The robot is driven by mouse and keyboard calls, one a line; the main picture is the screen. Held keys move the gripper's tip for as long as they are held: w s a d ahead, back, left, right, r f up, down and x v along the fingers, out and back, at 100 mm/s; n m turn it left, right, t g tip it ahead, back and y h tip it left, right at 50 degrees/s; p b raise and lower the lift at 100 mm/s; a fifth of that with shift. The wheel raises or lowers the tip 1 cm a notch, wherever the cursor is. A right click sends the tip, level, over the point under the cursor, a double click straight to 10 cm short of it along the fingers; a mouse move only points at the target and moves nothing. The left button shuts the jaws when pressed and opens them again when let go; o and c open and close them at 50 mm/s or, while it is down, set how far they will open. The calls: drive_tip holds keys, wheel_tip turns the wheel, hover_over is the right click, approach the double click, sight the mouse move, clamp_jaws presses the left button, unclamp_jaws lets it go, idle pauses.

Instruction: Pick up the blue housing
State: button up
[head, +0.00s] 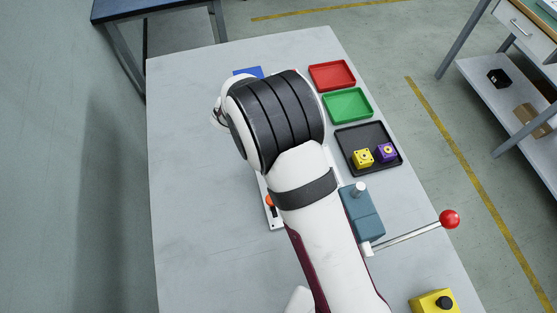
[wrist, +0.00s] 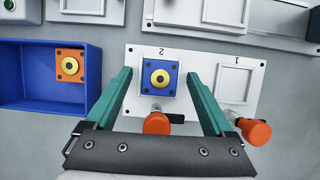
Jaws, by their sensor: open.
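The blue housing (wrist: 159,77) has a yellow ring with a dark centre on top. It sits in the place marked 2 on a white fixture plate (wrist: 201,65) in the wrist view. My gripper (wrist: 159,80) is open, with one teal finger to the left of the housing and one to the right. Gaps show between the fingers and the housing, and nothing is held. In the head view my arm hides the housing and the gripper; only an edge of the plate (head: 276,224) shows.
A blue tray (wrist: 30,103) holding an orange housing (wrist: 70,65) stands left of the plate. Orange-headed clamps (wrist: 157,123) (wrist: 255,131) sit at its front. Red (head: 332,75), green (head: 347,104) and black (head: 392,165) trays and a red-knobbed lever (head: 449,219) stand at the right.

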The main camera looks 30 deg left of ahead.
clamp_jaws()
drive_tip(key=shift+r, duration=0.1)
idle(0.3)
